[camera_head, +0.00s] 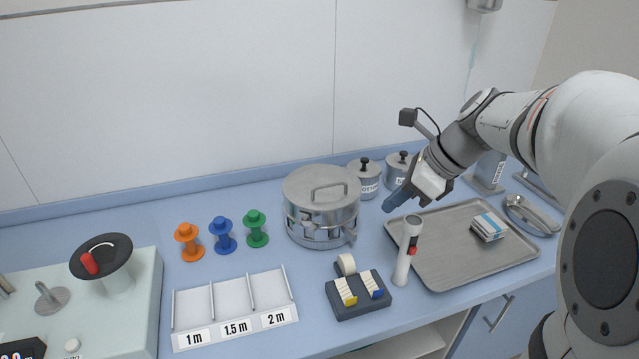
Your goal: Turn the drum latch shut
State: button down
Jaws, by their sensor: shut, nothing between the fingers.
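The drum (322,205) is a silver metal cylinder with a lid and a handle on top. It stands upright on the blue counter, near the middle of the view. A metal band with fittings runs around its side, and a small lever-like piece sticks out at its lower right (351,236). I cannot tell for sure which fitting is the latch or how it is set. My gripper (397,199) is shut and empty, with dark blue fingers pointing down and left. It is to the right of the drum and apart from it.
A white torch-like cylinder (404,262) stands upright right of the drum. A metal tray (440,268) holds a small stack (488,228). Lidded canisters (364,182) stand behind. A dark block (358,304) lies in front. Coloured spools (222,240) and a labelled rack (232,322) are left.

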aim_at(309, 226)
jog(key=shift+w+r+m, duration=0.15)
jog(key=shift+w+m, duration=0.05)
jog(key=shift+m, duration=0.1)
jog(key=b+x, duration=0.2)
jog(key=x, duration=1.7)
jog(key=shift+a, duration=0.2)
jog(key=shift+w+a+r+p, duration=0.35)
jog(key=shift+w+a+r, duration=0.05)
jog(key=shift+a+r, duration=0.2)
jog(key=shift+w+a+r+p, duration=0.3)
jog(key=shift+w+a+r, duration=0.05)
jog(key=shift+a+r, duration=0.3)
